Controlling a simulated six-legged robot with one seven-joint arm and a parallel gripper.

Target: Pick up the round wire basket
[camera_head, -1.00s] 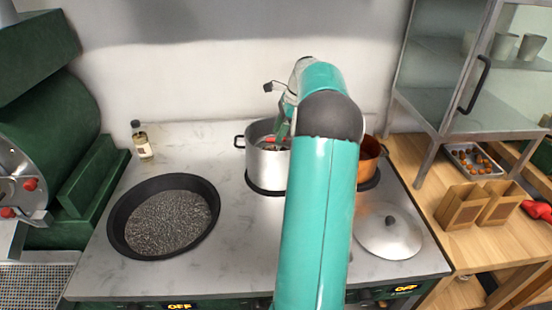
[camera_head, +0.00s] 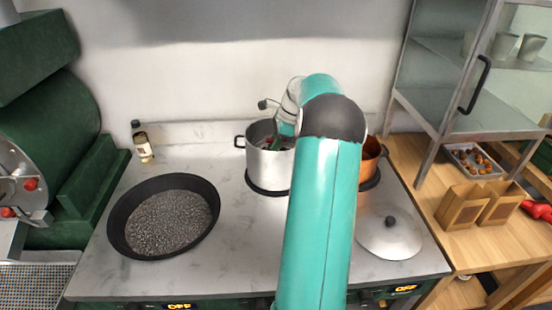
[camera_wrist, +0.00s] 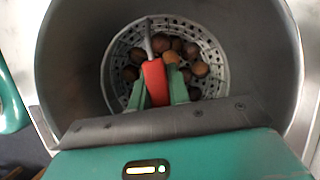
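The round wire basket (camera_wrist: 118,82) is a light, perforated basket inside the grey metal pot (camera_wrist: 70,60), with several brown chestnuts (camera_wrist: 199,69) in it. Its handle has a red grip (camera_wrist: 155,82) that points up towards the wrist camera. My gripper (camera_wrist: 158,88) reaches into the pot, with one green finger on each side of the red grip. The fingers lie close to the grip, but I cannot tell whether they press on it. In the head view the pot (camera_head: 262,163) stands on the stove, and my arm hides much of the gripper and basket.
A copper pot (camera_head: 369,160) stands right of the grey pot, partly behind my arm. A silver lid (camera_head: 388,236) lies in front of it. A dark pan (camera_head: 118,230) is on the left. Paper bags (camera_head: 462,208) and a chestnut tray (camera_head: 455,150) are on the wooden counter.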

